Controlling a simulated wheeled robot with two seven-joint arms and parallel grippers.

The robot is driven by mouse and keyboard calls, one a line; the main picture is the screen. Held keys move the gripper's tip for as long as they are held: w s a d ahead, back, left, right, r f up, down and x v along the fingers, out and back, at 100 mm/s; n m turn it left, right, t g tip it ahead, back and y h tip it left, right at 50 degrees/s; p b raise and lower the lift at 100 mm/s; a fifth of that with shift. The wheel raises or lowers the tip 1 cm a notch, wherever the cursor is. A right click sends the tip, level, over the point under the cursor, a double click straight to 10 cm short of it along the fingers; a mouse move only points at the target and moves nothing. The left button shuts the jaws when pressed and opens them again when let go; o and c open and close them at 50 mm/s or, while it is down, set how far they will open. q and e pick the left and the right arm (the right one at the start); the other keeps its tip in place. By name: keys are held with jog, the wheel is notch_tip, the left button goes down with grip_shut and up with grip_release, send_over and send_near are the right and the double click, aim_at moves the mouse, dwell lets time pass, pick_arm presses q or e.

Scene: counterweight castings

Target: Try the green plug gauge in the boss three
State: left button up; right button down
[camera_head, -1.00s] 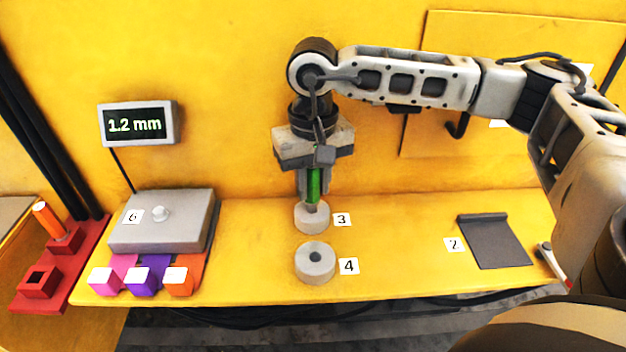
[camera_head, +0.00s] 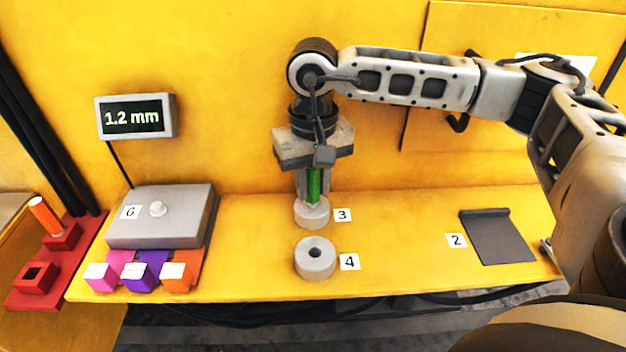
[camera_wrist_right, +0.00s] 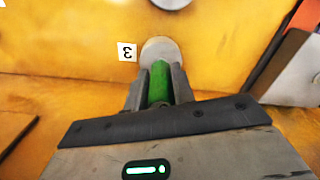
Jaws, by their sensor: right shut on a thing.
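The green plug gauge (camera_head: 313,187) is upright, held between the fingers of my right gripper (camera_head: 313,195). Its lower end is at the top of boss three (camera_head: 311,214), a pale round casting beside the label 3. How far it sits in the bore is hidden by the fingers. The right wrist view also shows the green gauge (camera_wrist_right: 160,82) between the fingertips (camera_wrist_right: 160,88), in line with boss three (camera_wrist_right: 160,48). My left gripper is not in any view.
Boss four (camera_head: 315,260), with a dark centre hole, stands just in front of boss three. A grey box (camera_head: 160,228) with a knob and coloured blocks is at left. A red holder (camera_head: 40,281) bears an orange plug (camera_head: 45,216). A dark plate (camera_head: 497,240) lies at right.

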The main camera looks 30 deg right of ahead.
pick_arm(q)
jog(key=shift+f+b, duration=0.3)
jog(key=shift+b, duration=0.15)
pick_arm(e)
jog(key=shift+f, duration=0.55)
dwell(0.5)
jog(key=c, duration=1.1)
grip_release()
jog(key=shift+r, duration=0.8)
pick_arm(q)
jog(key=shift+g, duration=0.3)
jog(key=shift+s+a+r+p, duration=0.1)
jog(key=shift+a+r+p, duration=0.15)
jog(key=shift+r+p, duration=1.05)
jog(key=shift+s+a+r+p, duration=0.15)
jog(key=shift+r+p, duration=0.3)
jog(key=shift+p, duration=1.6)
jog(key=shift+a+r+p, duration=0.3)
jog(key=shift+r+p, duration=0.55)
jog(key=shift+p, duration=0.85)
pick_arm(e)
notch_tip(320, 180, up, 26)
jog(key=shift+r, duration=0.25)
